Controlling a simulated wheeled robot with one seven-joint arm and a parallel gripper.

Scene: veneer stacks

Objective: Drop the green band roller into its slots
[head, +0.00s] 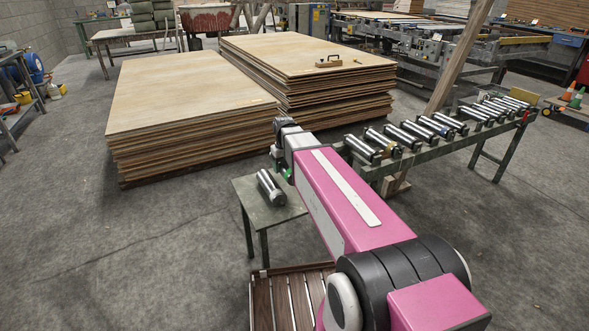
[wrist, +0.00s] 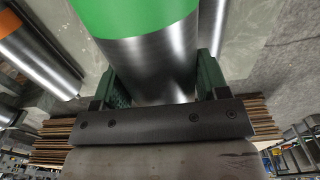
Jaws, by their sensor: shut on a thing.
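The green band roller (wrist: 150,55) is a shiny steel cylinder with a broad bright green band (wrist: 130,14). It lies between the two dark green fingers of my gripper (wrist: 160,82), which are shut on it. In the head view my gripper is mostly hidden by my pink arm, above the right side of the small green table. A bit of green (head: 287,173) shows beside it. The roller conveyor (head: 462,144) stands to the right, its green frame carrying a row of steel rollers.
A steel roller (head: 270,188) lies on the small green table (head: 256,213). An orange-banded roller (wrist: 38,55) lies left of the held one. Veneer stacks (head: 190,105) fill the back. A slatted pallet (head: 290,298) is on the floor. A wooden post (head: 460,60) leans behind the conveyor.

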